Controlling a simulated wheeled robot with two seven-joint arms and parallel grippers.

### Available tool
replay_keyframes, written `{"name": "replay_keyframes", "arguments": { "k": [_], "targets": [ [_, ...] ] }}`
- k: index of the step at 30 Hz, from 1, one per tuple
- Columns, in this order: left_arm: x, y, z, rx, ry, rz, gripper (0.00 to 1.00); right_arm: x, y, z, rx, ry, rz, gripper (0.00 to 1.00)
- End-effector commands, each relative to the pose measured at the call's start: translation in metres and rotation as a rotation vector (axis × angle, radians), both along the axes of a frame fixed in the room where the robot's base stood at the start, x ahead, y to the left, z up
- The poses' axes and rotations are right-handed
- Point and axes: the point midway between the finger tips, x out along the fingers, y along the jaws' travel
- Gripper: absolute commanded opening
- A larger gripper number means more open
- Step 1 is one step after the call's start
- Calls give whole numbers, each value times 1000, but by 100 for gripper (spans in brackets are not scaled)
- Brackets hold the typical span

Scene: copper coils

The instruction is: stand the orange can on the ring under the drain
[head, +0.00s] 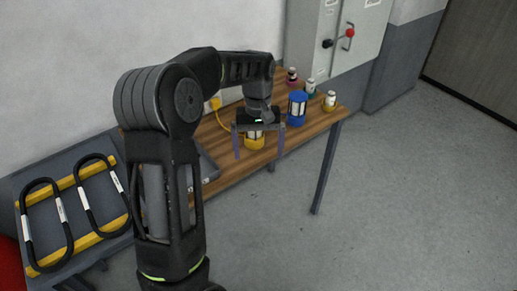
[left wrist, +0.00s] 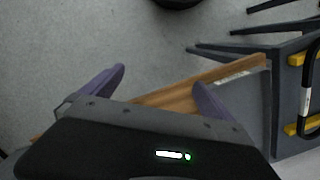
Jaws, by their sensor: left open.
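A yellow-orange can with a pale window (head: 255,142) stands on the wooden table near its front edge. I take it for the orange can. My left gripper (head: 259,144) is open, with its purple fingers apart on either side of the can in the picture. The gripper's body hides the can's top, and I cannot tell how far down the fingers reach. In the left wrist view the open fingers (left wrist: 160,92) show over the table edge, with no can visible. The ring and the drain cannot be made out for certain. My right gripper is not in view.
A blue can (head: 297,108) stands right of the gripper on the table (head: 318,122). Three small jars with magenta, teal and yellow bases (head: 310,88) stand behind. A yellow hose (head: 217,112) lies at the back. Black loops (head: 98,190) lie on yellow bars at left.

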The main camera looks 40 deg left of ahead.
Motion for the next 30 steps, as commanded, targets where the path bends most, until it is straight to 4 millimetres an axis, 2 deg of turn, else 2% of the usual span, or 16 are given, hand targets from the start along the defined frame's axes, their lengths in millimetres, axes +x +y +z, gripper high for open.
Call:
{"name": "replay_keyframes", "arguments": {
  "k": [8,14,17,20,22,26,27,29,30],
  "targets": [
    [30,2,-5,14,-131,-59,99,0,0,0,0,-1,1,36],
    [53,-8,-21,15,-248,-112,99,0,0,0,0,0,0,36],
    [64,-23,-41,8,-309,-155,99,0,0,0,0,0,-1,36],
    [71,-46,-69,-6,-371,-206,99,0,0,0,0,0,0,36],
    [72,-68,-95,-19,-412,-244,99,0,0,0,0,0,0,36],
    [51,-128,-162,-62,-475,-330,99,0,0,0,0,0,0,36],
    [32,-154,-188,-81,-485,-357,99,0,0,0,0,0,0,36],
    [-8,-193,-226,-113,-488,-397,99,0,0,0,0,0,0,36],
    [-42,-218,-248,-136,-474,-420,99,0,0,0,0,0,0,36]
  ]
}}
